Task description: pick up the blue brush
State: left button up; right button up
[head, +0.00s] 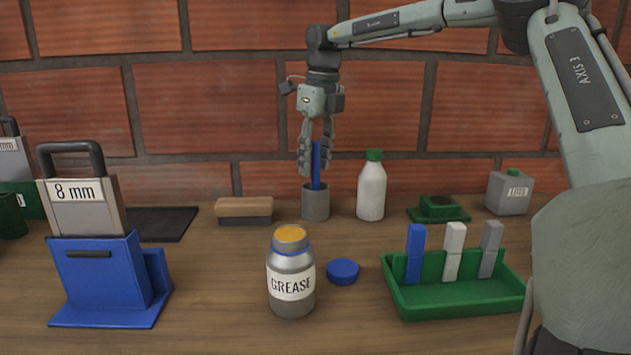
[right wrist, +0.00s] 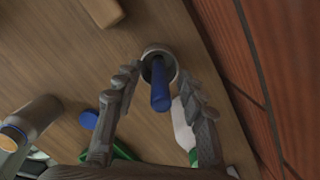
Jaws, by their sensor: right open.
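The blue brush (head: 316,168) stands upright in a small grey cup (head: 316,204) near the back wall. In the right wrist view the blue brush (right wrist: 160,88) rises from the grey cup (right wrist: 153,54) toward the camera, between the two fingers. My right gripper (head: 315,165) points down over the cup, open, with its fingers on either side of the brush handle. In the wrist view my right gripper (right wrist: 160,98) shows a gap between each finger and the brush. The brush's lower end is hidden in the cup. My left gripper is not in view.
A white bottle (head: 371,190) with a green cap stands close right of the cup, and a wooden block brush (head: 244,209) lies left. In front are a grease jar (head: 291,275), its blue lid (head: 342,271) and a green tray (head: 455,297). The brick wall (head: 205,105) is close behind.

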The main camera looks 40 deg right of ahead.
notch_tip(320, 180, down, 2)
jog(key=shift+w, duration=0.1)
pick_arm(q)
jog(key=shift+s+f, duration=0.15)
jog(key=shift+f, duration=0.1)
pick_arm(e)
jog(key=shift+c, duration=0.3)
grip_shut()
notch_tip(320, 180, up, 9)
jog(key=shift+r, duration=0.4)
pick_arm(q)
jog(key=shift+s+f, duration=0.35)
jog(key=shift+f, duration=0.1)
pick_arm(e)
jog(key=shift+r, duration=0.15)
